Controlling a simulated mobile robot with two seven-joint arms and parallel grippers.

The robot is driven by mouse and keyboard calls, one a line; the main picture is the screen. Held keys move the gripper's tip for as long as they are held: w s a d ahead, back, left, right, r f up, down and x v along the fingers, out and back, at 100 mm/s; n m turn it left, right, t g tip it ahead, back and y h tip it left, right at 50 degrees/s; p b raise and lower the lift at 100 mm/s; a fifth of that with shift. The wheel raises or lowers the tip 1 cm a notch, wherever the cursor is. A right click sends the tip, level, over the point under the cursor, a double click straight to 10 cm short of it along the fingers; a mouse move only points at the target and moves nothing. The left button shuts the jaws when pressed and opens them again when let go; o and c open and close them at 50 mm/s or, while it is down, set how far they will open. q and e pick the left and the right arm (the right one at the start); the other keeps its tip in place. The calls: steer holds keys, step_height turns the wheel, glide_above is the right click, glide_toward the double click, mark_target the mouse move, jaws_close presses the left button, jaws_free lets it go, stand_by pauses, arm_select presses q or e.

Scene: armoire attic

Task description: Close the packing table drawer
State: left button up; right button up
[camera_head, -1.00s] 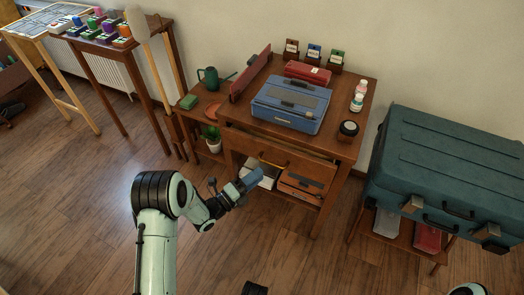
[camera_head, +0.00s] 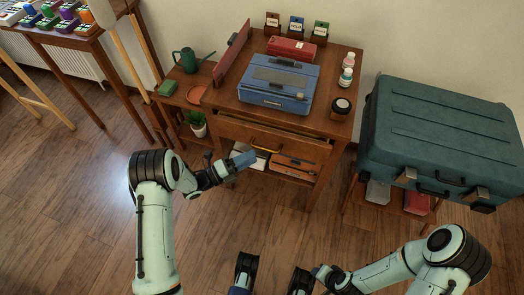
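The packing table (camera_head: 228,103) is a brown wooden desk in the middle of the head view. Its drawer (camera_head: 230,131) is below the tabletop and stands partly open, with a dark gap along its top edge. A yellow handle (camera_head: 266,150) is on the drawer front. My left gripper (camera_head: 245,160) has a blue tip and is in front of the drawer front, just left of the handle; contact cannot be made out. Its fingers look like one block. My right arm comes in at the lower right; its hand is at the bottom edge and only partly visible.
A blue case (camera_head: 280,85), a red box (camera_head: 291,48) and small bottles (camera_head: 345,78) stand on the tabletop. A large teal case (camera_head: 440,135) is on a stand at right. A potted plant (camera_head: 197,125) is at left. The floor in front is clear.

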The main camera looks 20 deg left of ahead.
arm_select(q)
steer(key=shift+x, duration=2.75)
steer(key=shift+a, duration=0.1)
jaws_close()
